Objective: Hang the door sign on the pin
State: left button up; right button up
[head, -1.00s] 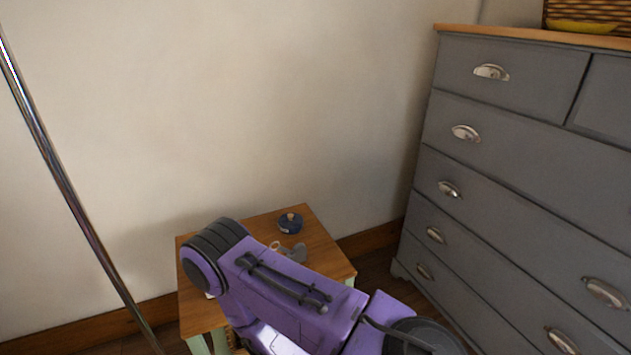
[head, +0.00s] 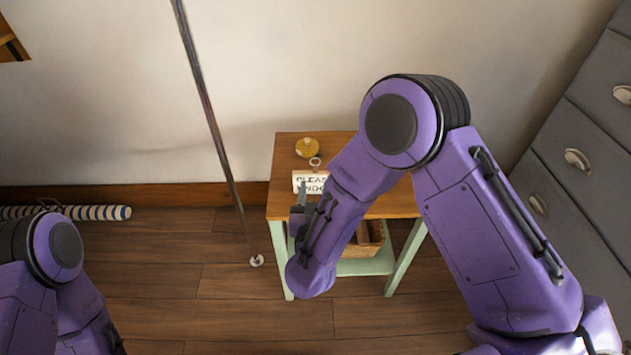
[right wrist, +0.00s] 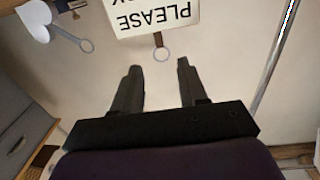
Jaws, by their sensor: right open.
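The door sign (head: 309,182) is a small white plate with dark lettering on the wooden tabletop, partly covered by my right arm in the head view. In the right wrist view the sign (right wrist: 152,17) is upside down at the top, its "PLEASE" readable. I cannot make out the pin. My left gripper is out of view.
The small table (head: 390,205) has pale green legs and a basket (head: 366,240) below. A metal pole (head: 208,110) stands left; a grey dresser (head: 575,130) stands right.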

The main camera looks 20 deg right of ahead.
aim_at(315, 168)
jog(key=x, duration=0.9)
jog(key=shift+w+f, duration=0.2)
jog(key=shift+f, duration=0.15)
grip_shut()
